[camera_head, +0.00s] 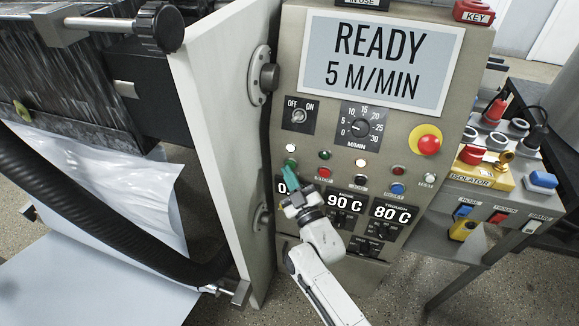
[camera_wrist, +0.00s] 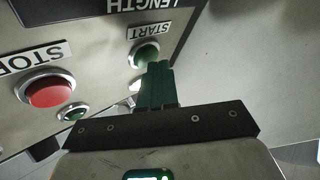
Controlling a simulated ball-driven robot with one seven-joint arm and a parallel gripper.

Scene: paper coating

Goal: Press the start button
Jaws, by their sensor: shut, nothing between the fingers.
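The start button is a green round button in a metal ring, under a START label that appears upside down in the wrist view (camera_wrist: 146,54). In the head view the green button (camera_head: 291,163) shows at the left of the panel's button rows. My gripper (camera_head: 288,171) has its green fingers shut together with nothing between them. In the wrist view the fingertips (camera_wrist: 158,66) overlap the near edge of the start button. I cannot tell whether they touch it or stop just short.
A red STOP button (camera_wrist: 50,92) sits beside START. The panel's display (camera_head: 378,62) reads READY, 5 M/MIN. A red knob on yellow (camera_head: 428,145) is at the right. An open door panel (camera_head: 222,130) stands close on the left. A side bench (camera_head: 505,190) is at the right.

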